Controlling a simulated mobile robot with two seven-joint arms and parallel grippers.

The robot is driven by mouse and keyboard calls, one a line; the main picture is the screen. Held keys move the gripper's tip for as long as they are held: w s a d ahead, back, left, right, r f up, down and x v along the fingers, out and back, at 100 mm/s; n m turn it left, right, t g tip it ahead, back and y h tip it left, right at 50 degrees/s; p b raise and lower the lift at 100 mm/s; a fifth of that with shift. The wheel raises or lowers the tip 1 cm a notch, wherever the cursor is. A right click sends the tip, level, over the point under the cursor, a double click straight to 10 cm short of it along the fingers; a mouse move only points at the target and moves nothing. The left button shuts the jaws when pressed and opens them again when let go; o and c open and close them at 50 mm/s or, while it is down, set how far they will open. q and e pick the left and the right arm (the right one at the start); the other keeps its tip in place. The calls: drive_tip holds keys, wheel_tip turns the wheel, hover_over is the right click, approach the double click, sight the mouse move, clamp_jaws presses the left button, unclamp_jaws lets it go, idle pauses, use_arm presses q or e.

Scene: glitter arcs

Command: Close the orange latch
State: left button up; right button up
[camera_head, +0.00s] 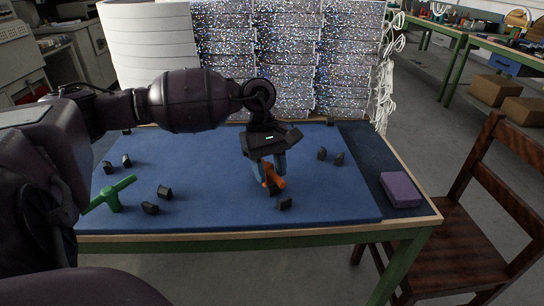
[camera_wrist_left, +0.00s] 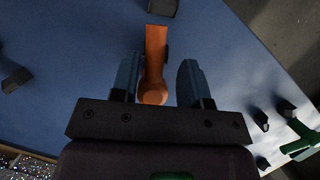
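The orange latch (camera_head: 275,178) is on the blue mat, right of centre, with a small dark block beside it. In the left wrist view the orange latch (camera_wrist_left: 155,50) points away from my gripper, its rounded end near the palm. My left gripper (camera_head: 268,170) reaches down over it. In the left wrist view my left gripper (camera_wrist_left: 158,82) has its two bluish fingers apart, one on each side of the latch, with gaps showing; I see no clear contact. The head view hides part of the latch behind the fingers. My right gripper is not in view.
A green latch (camera_head: 112,194) stands at the mat's left. Several small black blocks (camera_head: 164,191) are scattered on the blue mat (camera_head: 220,205). A purple box (camera_head: 400,189) lies at the table's right end, near a wooden chair (camera_head: 470,230). Glittery panels (camera_head: 285,60) stand behind the table.

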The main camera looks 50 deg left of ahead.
use_arm(q)
drive_tip(key=shift+d+r, duration=0.15)
drive_tip(key=shift+w+r, duration=0.15)
drive_tip(key=shift+r, duration=0.35)
drive_tip(key=p+v, duration=0.1)
drive_tip(key=v, duration=0.7)
drive_tip(key=shift+a+r, duration=0.15)
drive_tip(key=shift+a, duration=0.1)
drive_tip(key=shift+a+r, duration=0.3)
drive_tip(key=shift+r, duration=0.3)
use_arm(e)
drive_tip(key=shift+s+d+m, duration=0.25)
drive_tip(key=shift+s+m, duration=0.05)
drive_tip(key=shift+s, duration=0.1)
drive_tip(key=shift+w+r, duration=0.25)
